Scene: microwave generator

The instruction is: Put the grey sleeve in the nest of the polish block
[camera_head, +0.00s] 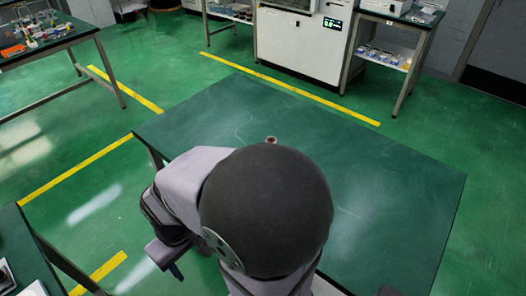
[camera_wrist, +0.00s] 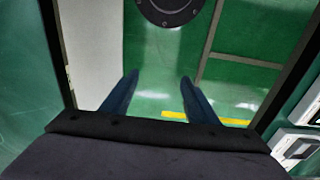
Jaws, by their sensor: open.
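My gripper (camera_wrist: 159,76) shows in the wrist view with its two blue fingers spread apart and nothing between them. It points down over the green floor, off the left side of the table. In the head view a dark part of my gripper (camera_head: 176,271) shows low at the left, below my arm. A small round pale and reddish thing (camera_head: 271,140) shows just above my arm's dark joint; I cannot tell what it is. I cannot make out the grey sleeve or the polish block in either view; my arm covers much of the table.
The green table (camera_head: 400,190) is bare at its back and right. Another table (camera_head: 18,225) stands at the lower left edge. A workbench with small parts (camera_head: 40,40) is at the upper left. A white machine (camera_head: 300,45) stands behind, across the floor.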

